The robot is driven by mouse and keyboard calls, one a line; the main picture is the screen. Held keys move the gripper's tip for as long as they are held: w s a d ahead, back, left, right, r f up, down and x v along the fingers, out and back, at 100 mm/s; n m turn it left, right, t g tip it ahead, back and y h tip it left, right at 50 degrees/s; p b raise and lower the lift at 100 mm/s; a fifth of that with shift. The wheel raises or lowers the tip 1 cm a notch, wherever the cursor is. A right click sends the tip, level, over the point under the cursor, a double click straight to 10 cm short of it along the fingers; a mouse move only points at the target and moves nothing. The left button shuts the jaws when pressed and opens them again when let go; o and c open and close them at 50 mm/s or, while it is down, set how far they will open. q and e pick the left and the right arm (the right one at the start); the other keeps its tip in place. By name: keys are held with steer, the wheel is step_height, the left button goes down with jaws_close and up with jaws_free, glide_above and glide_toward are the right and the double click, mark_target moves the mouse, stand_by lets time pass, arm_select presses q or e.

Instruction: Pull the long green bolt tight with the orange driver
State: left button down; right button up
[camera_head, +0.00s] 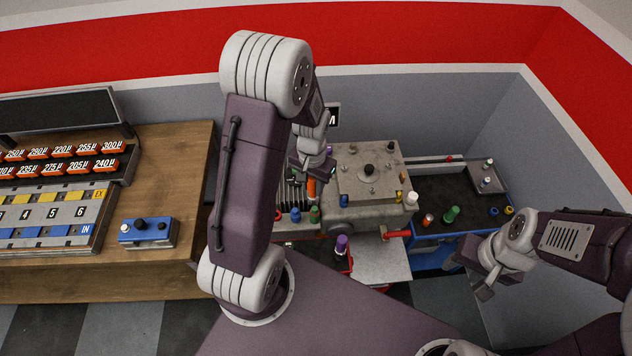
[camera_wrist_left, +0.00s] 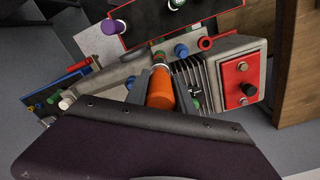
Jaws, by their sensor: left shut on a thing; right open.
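My left gripper (camera_head: 312,168) is shut on the orange driver (camera_head: 311,187), close to the grey machine. In the left wrist view the driver (camera_wrist_left: 160,92) sits between the fingers; I cannot tell whether its tip touches anything. Several green pieces show, and I cannot tell which is the long green bolt. One green piece (camera_head: 315,214) is at the machine's front, one (camera_head: 451,213) stands in the black tray at the right, and a small green piece (camera_wrist_left: 195,99) is by the dark fins in the wrist view. My right gripper (camera_head: 482,278) is open and empty at the lower right.
The grey machine (camera_head: 382,212) has a plate with a black knob on top. A purple-topped piece (camera_head: 341,243) stands in front of it. The black tray (camera_head: 480,212) with small coloured parts lies right. A wooden bench (camera_head: 180,190) with a blue box (camera_head: 147,231) is left.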

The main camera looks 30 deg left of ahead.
arm_select(q)
steer(key=f+b, duration=0.2)
steer(key=f, duration=0.1)
steer(key=w+f+b, duration=0.1)
steer(key=f+b, duration=0.1)
steer(key=shift+w+f, duration=0.1)
steer(key=shift+f, duration=0.3)
steer(key=shift+w+a+f, duration=0.1)
steer(key=shift+w+f, duration=0.2)
steer(key=shift+r+n, duration=0.1)
steer(key=shift+n, duration=0.9)
steer(key=shift+s+r+n, duration=0.1)
steer(key=shift+s+n, duration=0.15)
steer(key=shift+n, duration=0.25)
steer(key=shift+n+p, duration=0.35)
steer(key=shift+n, duration=0.25)
steer(key=shift+w, duration=0.2)
arm_select(e)
steer(key=f, duration=0.1)
steer(key=w+f, duration=0.1)
steer(key=f, duration=0.1)
steer(key=shift+w+a+f, duration=0.1)
steer(key=shift+w+f, duration=0.3)
